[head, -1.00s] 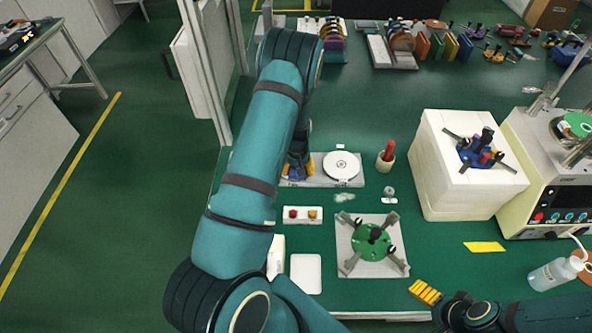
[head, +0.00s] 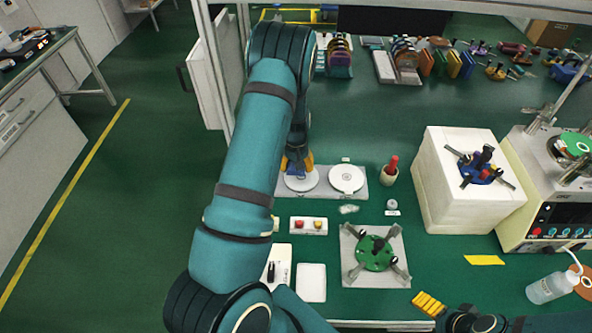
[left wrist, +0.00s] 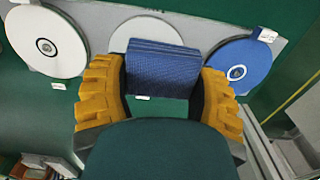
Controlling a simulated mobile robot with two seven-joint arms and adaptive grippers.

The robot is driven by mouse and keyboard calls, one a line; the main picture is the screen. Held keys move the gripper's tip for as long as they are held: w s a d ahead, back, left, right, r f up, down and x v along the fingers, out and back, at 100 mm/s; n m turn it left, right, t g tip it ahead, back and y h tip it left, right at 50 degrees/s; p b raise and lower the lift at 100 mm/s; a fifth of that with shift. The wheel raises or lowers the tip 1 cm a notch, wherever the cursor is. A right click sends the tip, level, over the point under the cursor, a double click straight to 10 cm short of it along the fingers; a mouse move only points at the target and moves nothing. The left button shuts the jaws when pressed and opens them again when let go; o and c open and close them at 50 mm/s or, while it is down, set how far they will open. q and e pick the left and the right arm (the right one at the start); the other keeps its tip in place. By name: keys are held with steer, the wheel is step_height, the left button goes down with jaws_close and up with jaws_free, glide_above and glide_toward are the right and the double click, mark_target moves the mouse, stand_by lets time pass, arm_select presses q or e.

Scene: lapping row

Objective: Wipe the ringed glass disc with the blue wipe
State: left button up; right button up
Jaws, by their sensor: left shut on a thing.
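My left gripper (left wrist: 160,92) is shut on the folded blue wipe (left wrist: 162,70). In the left wrist view, three discs lie in a row on a grey plate: a white disc (left wrist: 46,42) at left, a pale disc (left wrist: 140,28) partly hidden behind the wipe, and a blue disc (left wrist: 240,66) at right. The outer two show small rings at their centres; I cannot tell which is the ringed glass one. In the head view, the gripper (head: 297,163) is at the far side of the pale disc (head: 300,180); contact is unclear. My right gripper (head: 428,303) is low at right, its opening unclear.
The grey plate (head: 359,193) has a cup with a red-handled tool (head: 390,172) to its right. A green fixture (head: 375,253), a white box (head: 455,200) and a bottle (head: 548,289) stand nearer or further right. A small button box (head: 308,225) is in front.

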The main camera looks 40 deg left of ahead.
arm_select(q)
steer(key=shift+s+a+f, duration=0.1)
steer(key=shift+s+a, duration=0.1)
steer(key=shift+a, duration=0.15)
steer(key=shift+w+d, duration=0.2)
steer(key=shift+d, duration=0.05)
step_height(320, 180, up, 2)
steer(key=shift+a+r+p, duration=0.1)
steer(key=shift+p, duration=0.5)
steer(key=shift+r+p, duration=0.95)
steer(key=shift+r, duration=0.5)
steer(key=shift+r+p, duration=0.45)
steer(key=shift+r, duration=0.55)
